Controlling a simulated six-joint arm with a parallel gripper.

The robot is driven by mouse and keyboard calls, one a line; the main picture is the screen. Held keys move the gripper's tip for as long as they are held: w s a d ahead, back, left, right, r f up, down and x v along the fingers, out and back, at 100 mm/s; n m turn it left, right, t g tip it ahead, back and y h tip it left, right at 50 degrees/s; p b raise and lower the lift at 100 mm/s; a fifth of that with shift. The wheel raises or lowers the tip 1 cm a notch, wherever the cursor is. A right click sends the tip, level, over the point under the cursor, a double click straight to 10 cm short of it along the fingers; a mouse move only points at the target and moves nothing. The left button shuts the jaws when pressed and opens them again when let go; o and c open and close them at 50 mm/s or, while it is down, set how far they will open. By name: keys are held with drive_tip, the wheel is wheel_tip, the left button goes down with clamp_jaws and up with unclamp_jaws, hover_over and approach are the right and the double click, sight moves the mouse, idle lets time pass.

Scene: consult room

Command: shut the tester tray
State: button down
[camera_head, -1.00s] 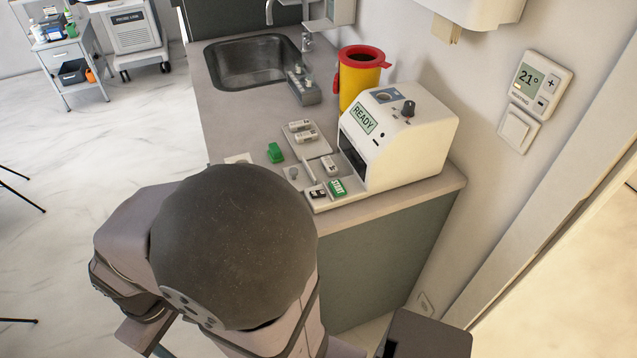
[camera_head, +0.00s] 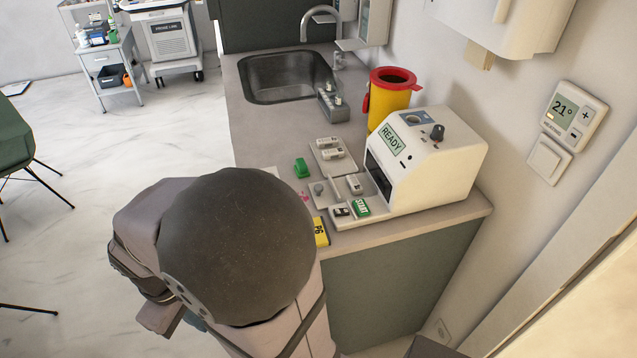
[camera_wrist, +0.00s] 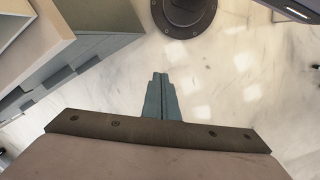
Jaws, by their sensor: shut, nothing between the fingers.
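The tester (camera_head: 435,160) is a white box with a green READY screen and a dark opening in its left side, on the counter. Its grey tray (camera_head: 338,187) sticks out from that opening, with a small white cartridge (camera_head: 354,184) lying on it. A green START button (camera_head: 361,207) is on the ledge in front. My gripper (camera_wrist: 160,78) is shut and empty in the wrist view, above pale floor and clear of the counter. In the head view my arm hides most of the gripper and the near left part of the counter.
Left of the tester are a plate (camera_head: 343,155) with small white cartridges and a green block (camera_head: 301,168). A yellow bin with a red lid (camera_head: 389,100) stands behind, near a sink (camera_head: 285,78). A yellow box (camera_head: 321,232) lies by the counter's front edge. Open floor lies left.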

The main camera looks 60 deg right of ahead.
drive_tip(key=w+d+r+n+g+h+p, duration=0.1)
drive_tip(key=d+r+n+h+p, duration=0.1)
drive_tip(key=d, duration=0.7)
drive_tip(key=w+d+r+n+g+h+p, duration=0.1)
drive_tip(key=w+d+r+n+g+p, duration=0.1)
drive_tip(key=d+r+n, duration=0.2)
drive_tip(key=w+d+r+n+g+h+p, duration=0.1)
drive_tip(key=d+r+n+h+p, duration=0.1)
drive_tip(key=d+r, duration=0.6)
drive_tip(key=shift+w+d+r+n+h, duration=0.1)
drive_tip(key=shift+d+r+n+h, duration=0.1)
drive_tip(key=shift+d, duration=1.55)
drive_tip(key=shift+w+d+r+n+h, duration=0.1)
drive_tip(key=shift+d+n, duration=0.1)
drive_tip(key=shift+d, duration=1.5)
drive_tip(key=shift+s+d, duration=0.1)
drive_tip(key=shift+d, duration=0.1)
drive_tip(key=shift+a+f, duration=0.1)
drive_tip(key=shift+f, duration=0.1)
